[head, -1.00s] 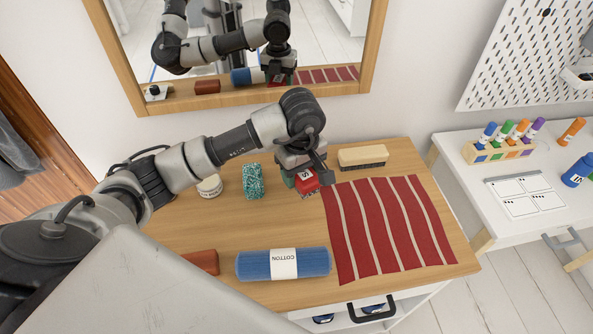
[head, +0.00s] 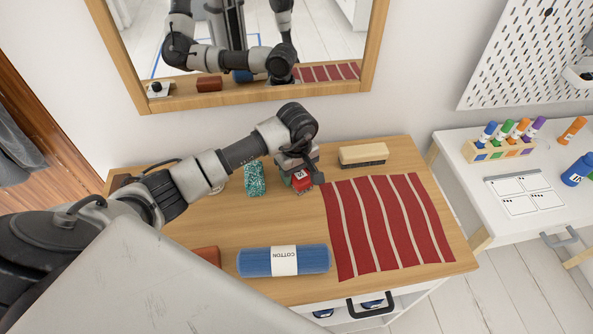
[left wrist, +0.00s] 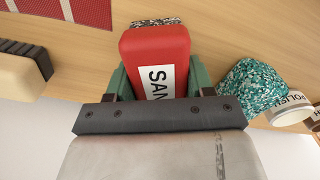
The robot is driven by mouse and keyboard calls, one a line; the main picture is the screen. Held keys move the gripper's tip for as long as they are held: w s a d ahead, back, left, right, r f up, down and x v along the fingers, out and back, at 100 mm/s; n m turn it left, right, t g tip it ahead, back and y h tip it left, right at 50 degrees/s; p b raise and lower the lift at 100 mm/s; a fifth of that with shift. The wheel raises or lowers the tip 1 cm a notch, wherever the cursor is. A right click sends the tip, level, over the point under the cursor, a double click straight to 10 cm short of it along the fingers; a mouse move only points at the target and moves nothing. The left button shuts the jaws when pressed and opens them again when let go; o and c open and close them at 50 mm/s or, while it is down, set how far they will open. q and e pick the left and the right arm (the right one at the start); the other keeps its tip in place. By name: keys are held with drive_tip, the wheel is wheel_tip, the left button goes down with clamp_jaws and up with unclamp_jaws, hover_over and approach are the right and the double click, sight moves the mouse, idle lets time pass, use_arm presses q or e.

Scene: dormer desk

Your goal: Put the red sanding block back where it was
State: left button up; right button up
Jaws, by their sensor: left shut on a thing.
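The red sanding block (head: 301,180) is between the green fingers of my left gripper (head: 298,178), near the left edge of the striped mat. In the left wrist view the block (left wrist: 155,50) shows its red face and a white label reading "SAN", with a finger on each side. My left gripper (left wrist: 155,88) is shut on it. I cannot tell whether the block touches the desk top. My right gripper is not in view.
A green speckled block (head: 254,179) stands to the left, with a tin (head: 217,188) beyond it. A brush (head: 363,154) lies behind the red striped mat (head: 385,225). A blue cotton roll (head: 283,261) lies in front. Bare wood lies between.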

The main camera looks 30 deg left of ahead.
use_arm(q)
drive_tip(key=o, duration=0.9)
drive_tip(key=shift+f, duration=0.1)
drive_tip(key=shift+r+p, duration=0.25)
drive_tip(key=shift+p, duration=0.05)
drive_tip(key=shift+w+r, duration=0.1)
drive_tip(key=shift+r, duration=0.3)
wheel_tip(320, 180, up, 11)
drive_tip(key=shift+b, duration=1.05)
